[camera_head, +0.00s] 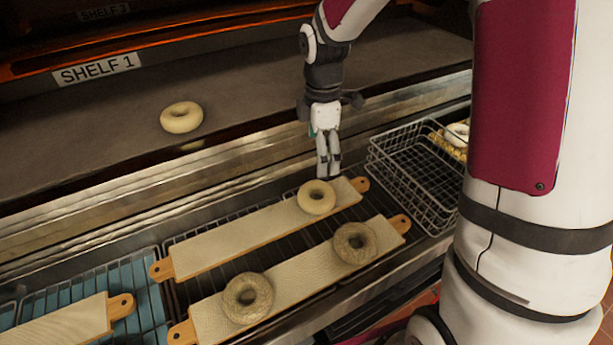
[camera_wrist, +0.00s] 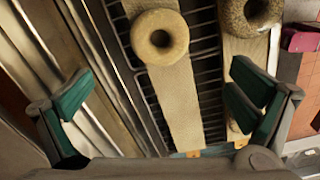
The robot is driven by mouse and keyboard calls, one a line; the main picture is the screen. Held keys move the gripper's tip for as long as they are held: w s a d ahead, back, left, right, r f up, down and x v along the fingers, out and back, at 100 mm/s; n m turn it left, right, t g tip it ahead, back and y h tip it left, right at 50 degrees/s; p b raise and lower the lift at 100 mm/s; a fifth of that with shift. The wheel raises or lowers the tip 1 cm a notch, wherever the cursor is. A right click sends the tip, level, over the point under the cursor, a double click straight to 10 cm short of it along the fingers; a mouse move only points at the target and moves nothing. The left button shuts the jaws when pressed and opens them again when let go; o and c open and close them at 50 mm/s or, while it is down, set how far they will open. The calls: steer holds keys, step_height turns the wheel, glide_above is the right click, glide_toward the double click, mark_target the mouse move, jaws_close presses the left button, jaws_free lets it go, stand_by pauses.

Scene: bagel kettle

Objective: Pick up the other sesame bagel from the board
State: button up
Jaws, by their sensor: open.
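Two speckled, darker sesame bagels lie on the front board (camera_head: 300,272). One sesame bagel (camera_head: 340,250) is near its right end and the other (camera_head: 233,302) near its left end. A pale plain bagel (camera_head: 304,200) lies on the board behind (camera_head: 235,235). My gripper (camera_head: 328,176) is open and empty, pointing down just behind and above the plain bagel. In the wrist view, my open fingers (camera_wrist: 165,100) straddle the rear board (camera_wrist: 178,95). The plain bagel (camera_wrist: 144,40) is at the top, and a sesame bagel (camera_wrist: 232,15) is cut off at upper right.
A pale bagel (camera_head: 181,125) sits on the oven shelf at back left. A wire basket (camera_head: 410,175) stands to the right, with a white ringed item (camera_head: 457,134) beyond it. Another board (camera_head: 65,325) lies at lower left over blue slats.

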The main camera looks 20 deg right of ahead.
glide_above(317, 192)
steer(key=s, duration=0.1)
steer(key=f, duration=0.9)
steer(key=shift+s+a+p, duration=0.15)
steer(key=shift+s+p, duration=0.05)
steer(key=shift+p, duration=0.15)
steer(key=shift+a+f+p, duration=0.15)
steer(key=shift+f+p, duration=0.45)
steer(key=shift+f, duration=1.9)
steer(key=c, duration=1.1)
